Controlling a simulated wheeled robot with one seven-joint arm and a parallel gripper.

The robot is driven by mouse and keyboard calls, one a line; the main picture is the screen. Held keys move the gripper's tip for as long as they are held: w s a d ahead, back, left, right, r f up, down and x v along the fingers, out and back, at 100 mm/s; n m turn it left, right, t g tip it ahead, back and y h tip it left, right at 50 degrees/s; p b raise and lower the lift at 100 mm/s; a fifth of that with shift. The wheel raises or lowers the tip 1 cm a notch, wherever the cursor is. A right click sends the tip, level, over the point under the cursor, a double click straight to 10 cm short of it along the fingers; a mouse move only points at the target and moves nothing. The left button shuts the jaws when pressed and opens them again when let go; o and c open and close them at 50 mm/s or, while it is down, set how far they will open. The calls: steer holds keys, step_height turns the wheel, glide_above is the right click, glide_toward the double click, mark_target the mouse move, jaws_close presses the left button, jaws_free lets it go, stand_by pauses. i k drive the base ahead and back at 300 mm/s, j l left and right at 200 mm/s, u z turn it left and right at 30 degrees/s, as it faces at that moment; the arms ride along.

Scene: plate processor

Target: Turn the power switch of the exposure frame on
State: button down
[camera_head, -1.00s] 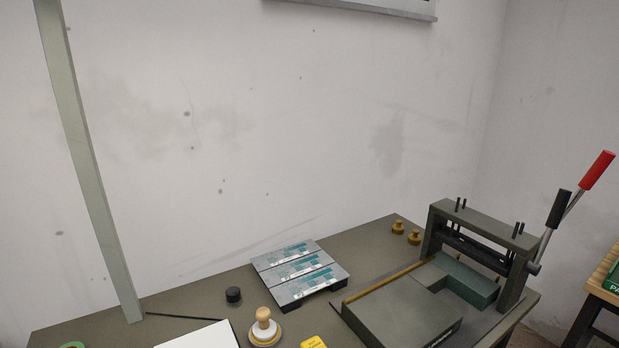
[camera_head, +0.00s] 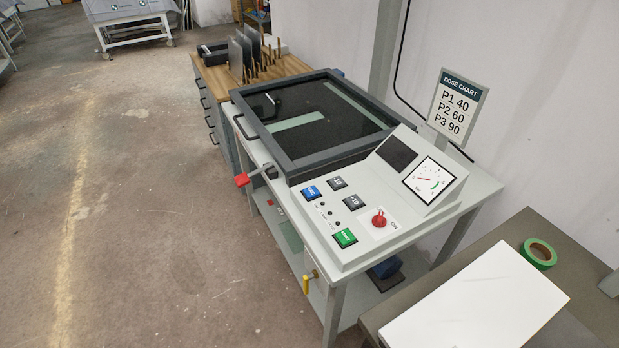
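The exposure frame (camera_head: 284,160) stands in the middle of the view, a grey table unit with a dark glass top in a dark frame. Blue, green and dark grey buttons sit left of the knob. A dark display (camera_head: 397,153) and a needle gauge (camera_head: 429,181) are behind it. My gripper is not in view.
A red-handled latch (camera_head: 243,179) sticks out at the frame's left front, and a yellow handle (camera_head: 309,281) is low on the front. A dose chart (camera_head: 457,106) stands behind. A dark table (camera_head: 524,225) with a white sheet (camera_head: 475,303) and green tape (camera_head: 538,253) is at right. The floor at left is clear.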

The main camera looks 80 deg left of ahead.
mark_target(378, 222)
steer(key=u, duration=1.55)
